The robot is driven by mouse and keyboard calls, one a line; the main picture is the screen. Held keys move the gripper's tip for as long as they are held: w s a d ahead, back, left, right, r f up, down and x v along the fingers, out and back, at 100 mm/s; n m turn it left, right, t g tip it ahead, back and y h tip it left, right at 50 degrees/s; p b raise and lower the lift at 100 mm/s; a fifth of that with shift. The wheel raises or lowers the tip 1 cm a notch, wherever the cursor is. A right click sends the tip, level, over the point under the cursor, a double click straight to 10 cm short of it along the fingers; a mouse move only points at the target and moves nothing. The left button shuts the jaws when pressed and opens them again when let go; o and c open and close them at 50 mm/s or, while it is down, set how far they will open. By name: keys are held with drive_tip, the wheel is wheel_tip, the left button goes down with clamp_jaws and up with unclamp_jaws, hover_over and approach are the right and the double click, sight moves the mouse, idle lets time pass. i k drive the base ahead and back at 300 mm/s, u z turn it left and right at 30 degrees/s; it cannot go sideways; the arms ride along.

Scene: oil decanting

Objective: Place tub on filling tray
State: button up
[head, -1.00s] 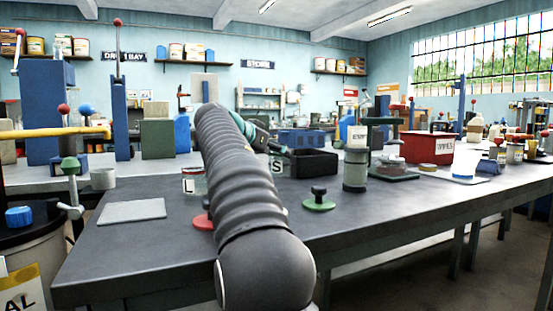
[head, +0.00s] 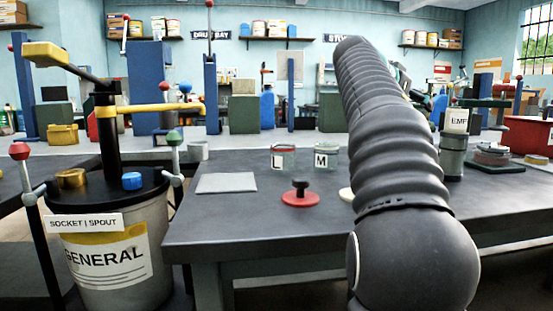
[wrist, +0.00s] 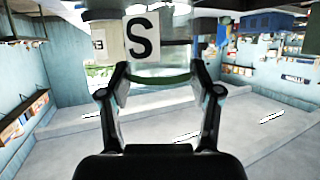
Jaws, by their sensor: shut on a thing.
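A clear tub labelled S (wrist: 141,37) with a green rim is at the top middle of the wrist view, which shows the room upside down. My gripper (wrist: 160,72) is shut on it, one finger at each side of the rim. In the head view my dark ribbed arm hides the gripper and the held tub. A flat grey tray (head: 226,182) lies bare on the near bench, left of my arm; I cannot tell from a label whether it is the filling tray.
Tubs L (head: 283,160) and M (head: 326,158) stand on the bench (head: 240,225) behind a red knobbed disc (head: 300,195). A GENERAL drum (head: 110,245) with spout and yellow-handled levers stands left of the bench. A pale disc (head: 346,194) is beside my arm.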

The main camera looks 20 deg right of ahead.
sight(227, 181)
drive_tip(key=u, duration=0.45)
drive_tip(key=k, duration=1.05)
drive_tip(key=u, duration=1.5)
drive_tip(key=i, duration=0.65)
drive_tip(key=z, duration=0.8)
drive_tip(key=i, duration=0.5)
drive_tip(key=z, duration=0.55)
